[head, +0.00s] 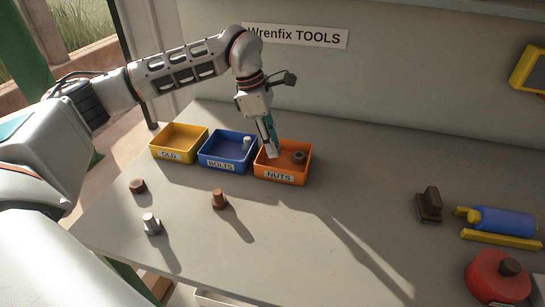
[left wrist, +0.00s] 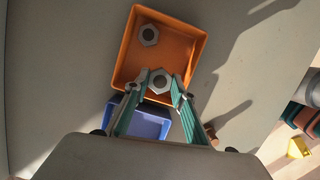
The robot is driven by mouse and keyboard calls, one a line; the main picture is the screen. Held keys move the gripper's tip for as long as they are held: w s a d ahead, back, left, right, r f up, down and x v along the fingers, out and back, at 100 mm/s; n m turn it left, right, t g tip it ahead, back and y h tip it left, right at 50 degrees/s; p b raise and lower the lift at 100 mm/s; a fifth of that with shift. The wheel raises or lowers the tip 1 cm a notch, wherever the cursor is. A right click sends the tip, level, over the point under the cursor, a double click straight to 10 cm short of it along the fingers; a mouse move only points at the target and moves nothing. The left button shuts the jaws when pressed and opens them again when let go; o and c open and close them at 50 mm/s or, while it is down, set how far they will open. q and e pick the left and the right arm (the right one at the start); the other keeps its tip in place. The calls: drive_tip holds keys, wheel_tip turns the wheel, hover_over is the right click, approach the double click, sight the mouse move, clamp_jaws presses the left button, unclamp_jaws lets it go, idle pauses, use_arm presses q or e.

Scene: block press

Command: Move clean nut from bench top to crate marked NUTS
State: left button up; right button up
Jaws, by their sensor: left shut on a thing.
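My left gripper (head: 272,150) points down over the orange crate marked NUTS (head: 279,177). In the left wrist view its fingertips (left wrist: 160,82) are shut on a grey hexagonal nut (left wrist: 160,76). That nut is over the part of the orange crate (left wrist: 198,50) nearest the blue crate; I cannot tell whether it touches the crate floor. My right gripper is not in view.
A blue BOLTS crate (head: 221,166) holding a pale bolt (head: 247,142) and a yellow OLD crate (head: 172,156) stand to the left. A rusty nut (head: 138,186), silver bolt (head: 152,224) and rusty bolt (head: 218,199) are on the bench. The bench middle is clear.

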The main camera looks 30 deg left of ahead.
use_arm(q)
drive_tip(key=shift+f, duration=2.3)
drive_tip(key=o, duration=0.9)
drive_tip(key=shift+f, duration=0.1)
drive_tip(key=shift+c, duration=0.2)
drive_tip(key=v, duration=1.2)
drive_tip(key=shift+p, duration=0.4)
drive_tip(key=shift+s+d, duration=0.1)
drive_tip(key=shift+s, duration=0.05)
